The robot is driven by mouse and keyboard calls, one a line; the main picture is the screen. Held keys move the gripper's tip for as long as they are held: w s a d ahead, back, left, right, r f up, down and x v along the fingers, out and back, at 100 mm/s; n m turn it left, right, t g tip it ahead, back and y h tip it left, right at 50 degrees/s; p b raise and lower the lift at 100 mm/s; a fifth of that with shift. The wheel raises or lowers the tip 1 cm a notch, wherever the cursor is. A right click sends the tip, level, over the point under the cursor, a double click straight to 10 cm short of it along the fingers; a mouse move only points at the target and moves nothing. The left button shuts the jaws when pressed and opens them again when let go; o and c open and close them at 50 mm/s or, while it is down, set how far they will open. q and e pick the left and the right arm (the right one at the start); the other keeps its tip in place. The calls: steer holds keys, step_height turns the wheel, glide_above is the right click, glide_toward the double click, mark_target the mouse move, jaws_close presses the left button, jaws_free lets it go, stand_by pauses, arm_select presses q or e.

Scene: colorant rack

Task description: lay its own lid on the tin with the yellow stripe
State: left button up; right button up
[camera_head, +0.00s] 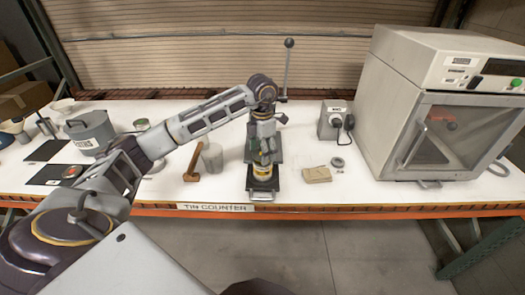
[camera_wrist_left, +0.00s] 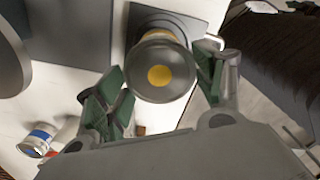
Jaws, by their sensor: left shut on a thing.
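The tin with the yellow stripe (camera_head: 262,177) stands upright on the dark base plate of a lever press (camera_head: 262,195) at the counter's front. My left gripper (camera_head: 264,158) points down right above it. In the left wrist view a round grey lid with a yellow dot (camera_wrist_left: 159,77) lies between the fingers of my left gripper (camera_wrist_left: 162,84), which is shut on it. The lid covers most of the tin; a yellow band of the tin (camera_wrist_left: 157,35) shows behind it. I cannot tell whether lid and tin touch. My right gripper is not in view.
A wooden mallet (camera_head: 193,165) and grey cup (camera_head: 212,158) stand left of the press. A brown packet (camera_head: 317,174) and grey ring (camera_head: 338,162) lie right of it. A large oven-like machine (camera_head: 445,110) fills the right end. A grey pot (camera_head: 91,132) stands far left.

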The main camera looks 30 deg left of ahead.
arm_select(q)
steer(key=shift+f+b, duration=0.45)
steer(key=shift+f, duration=0.25)
stand_by(0.3)
steer(key=o, duration=0.8)
steer(key=shift+r, duration=0.1)
steer(key=shift+r, duration=5.85)
